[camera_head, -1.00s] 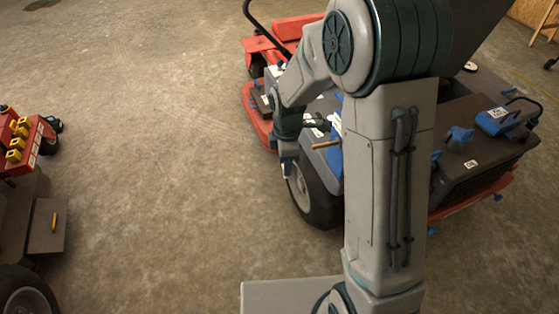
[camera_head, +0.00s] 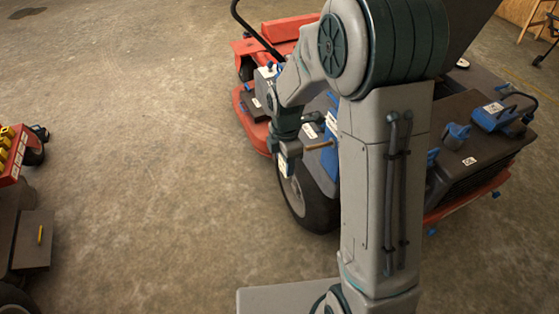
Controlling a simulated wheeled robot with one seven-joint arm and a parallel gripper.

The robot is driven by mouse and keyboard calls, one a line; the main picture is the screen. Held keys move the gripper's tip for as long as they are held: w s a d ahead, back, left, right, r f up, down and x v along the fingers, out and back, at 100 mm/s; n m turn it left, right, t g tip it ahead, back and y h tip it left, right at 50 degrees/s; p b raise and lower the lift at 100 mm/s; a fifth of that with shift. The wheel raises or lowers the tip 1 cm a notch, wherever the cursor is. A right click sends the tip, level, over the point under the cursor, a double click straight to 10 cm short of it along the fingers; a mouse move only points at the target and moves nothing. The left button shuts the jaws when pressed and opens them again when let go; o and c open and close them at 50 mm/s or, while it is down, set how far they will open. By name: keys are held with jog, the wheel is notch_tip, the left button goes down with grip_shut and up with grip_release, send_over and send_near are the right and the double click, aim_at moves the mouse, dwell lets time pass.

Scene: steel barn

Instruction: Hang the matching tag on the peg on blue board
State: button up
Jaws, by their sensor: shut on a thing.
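The blue board (camera_head: 330,157) is on the side of the red and dark machine, partly hidden behind my arm. A tan peg (camera_head: 320,146) sticks out from it to the left. My gripper (camera_head: 284,156) points down just left of the peg's free end and is shut on a small tag (camera_head: 283,168) with a pale face. The tag's print is too small to read, and the fingers hide part of it. The tag looks apart from the peg, but the depth between them is hard to judge.
The machine's black wheel (camera_head: 304,205) is just below the gripper. Blue fittings (camera_head: 493,118) sit on its dark top at right. Another red machine (camera_head: 14,155) with yellow parts and a dark panel (camera_head: 33,240) with a yellow peg is at far left. Concrete floor between is clear.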

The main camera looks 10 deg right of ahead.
aim_at(314, 146)
jog(key=shift+w+d+f, duration=0.1)
jog(key=shift+w+d, duration=0.35)
jog(key=shift+d, duration=0.9)
jog(key=shift+w+d+f, duration=0.15)
jog(key=shift+w+d, duration=0.25)
jog(key=shift+d, duration=1)
jog(key=shift+w+d+f, duration=0.1)
jog(key=shift+w+d, duration=0.35)
jog(key=shift+d, duration=0.9)
jog(key=d, duration=0.1)
jog(key=d+f, duration=0.1)
jog(key=shift+w+d+b, duration=0.3)
jog(key=shift+w+b, duration=0.1)
jog(key=o, duration=1.4)
jog(key=shift+r, duration=0.15)
